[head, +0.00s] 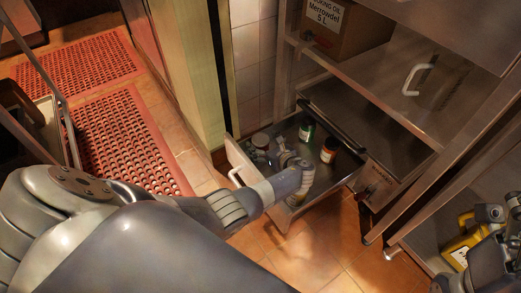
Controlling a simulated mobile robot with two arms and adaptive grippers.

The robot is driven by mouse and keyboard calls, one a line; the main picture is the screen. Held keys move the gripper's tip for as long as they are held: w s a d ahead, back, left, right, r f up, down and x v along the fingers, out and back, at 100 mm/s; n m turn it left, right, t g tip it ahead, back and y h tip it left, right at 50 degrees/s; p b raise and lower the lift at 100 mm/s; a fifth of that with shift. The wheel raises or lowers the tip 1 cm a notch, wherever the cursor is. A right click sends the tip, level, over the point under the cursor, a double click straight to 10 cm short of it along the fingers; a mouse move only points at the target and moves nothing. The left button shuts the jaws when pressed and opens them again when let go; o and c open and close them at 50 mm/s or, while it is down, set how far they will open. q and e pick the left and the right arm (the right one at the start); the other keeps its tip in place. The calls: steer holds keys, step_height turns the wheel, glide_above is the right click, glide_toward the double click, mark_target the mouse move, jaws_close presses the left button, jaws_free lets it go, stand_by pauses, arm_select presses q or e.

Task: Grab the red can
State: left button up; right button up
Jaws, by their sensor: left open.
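A small red-orange can (328,154) with a pale label stands in the open metal drawer (322,182), toward its right side. My left arm reaches in from the left, and my left gripper (290,156) is over the drawer, to the left of the can and apart from it. It is open, and I see nothing held in it. Its fingers are small in view and partly cover the drawer's contents. My right arm's grey end parts (490,268) show at the lower right; its fingers are not clear.
A green can (306,132) stands behind the red can, and a jar (260,140) stands at the drawer's left. A metal shelf unit (400,125) rises at the right, with a cardboard oil box (345,25) above. A yellow container (458,250) is at the lower right.

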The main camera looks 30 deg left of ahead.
arm_select(q)
steer(key=shift+b+x, duration=0.5)
steer(key=shift+x, duration=0.8)
steer(key=c, duration=1.4)
steer(key=shift+r, duration=0.1)
